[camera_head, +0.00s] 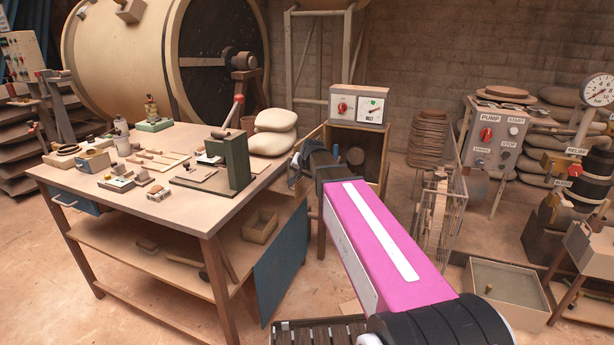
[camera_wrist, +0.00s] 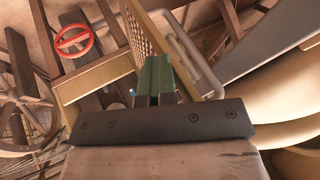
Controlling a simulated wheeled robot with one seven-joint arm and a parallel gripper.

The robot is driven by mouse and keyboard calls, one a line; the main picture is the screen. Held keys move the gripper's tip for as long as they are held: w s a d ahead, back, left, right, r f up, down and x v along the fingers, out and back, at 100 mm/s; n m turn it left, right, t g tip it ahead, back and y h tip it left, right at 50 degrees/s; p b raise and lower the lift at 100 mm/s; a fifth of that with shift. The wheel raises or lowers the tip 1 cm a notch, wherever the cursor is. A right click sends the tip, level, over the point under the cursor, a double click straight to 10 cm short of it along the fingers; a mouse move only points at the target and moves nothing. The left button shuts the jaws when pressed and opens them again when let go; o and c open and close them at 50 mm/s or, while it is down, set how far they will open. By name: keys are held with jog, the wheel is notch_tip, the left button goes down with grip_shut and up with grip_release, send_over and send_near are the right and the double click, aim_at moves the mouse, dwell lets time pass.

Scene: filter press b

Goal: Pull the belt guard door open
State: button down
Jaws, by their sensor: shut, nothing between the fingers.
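The belt guard (camera_head: 384,158) is a tan box under a small control panel. Its front is uncovered, and a dark round part shows inside. The door (camera_head: 309,137) stands swung out at the box's left, seen nearly edge-on and partly hidden by my arm. In the wrist view the door (camera_wrist: 138,32) shows as a mesh panel in a tan frame, with a grey bar handle (camera_wrist: 187,52) on its right side. My gripper (camera_wrist: 157,62) is shut and empty, close to the door and left of the handle. I cannot tell whether it touches the door. It also shows in the head view (camera_head: 294,176).
A workbench (camera_head: 62,171) with tools and a green upright stand is left of my arm. Pale sacks (camera_head: 273,143) lie at its back right corner. A wire rack (camera_head: 455,205) stands right of the guard. A red handwheel (camera_wrist: 74,40) shows upper left in the wrist view.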

jog(key=shift+w+a+r+y, duration=0.1)
jog(key=shift+w+a+y, duration=0.2)
jog(key=shift+w+a, duration=0.6)
jog(key=shift+a, duration=0.2)
jog(key=s+d+r, duration=0.8)
jog(key=s, duration=0.1)
jog(key=s+d+f+n+g+h, duration=0.1)
jog(key=s+d+f+n+g, duration=0.1)
jog(key=s+f, duration=0.8)
jog(key=s+d+f+n+g+h, duration=0.2)
jog(key=s+d+f+g, duration=0.2)
jog(key=s+f, duration=0.5)
notch_tip(320, 180, down, 9)
jog(key=shift+s+d+r+g, duration=0.2)
jog(key=shift+s+d+g, duration=0.2)
jog(key=shift+d, duration=0.35)
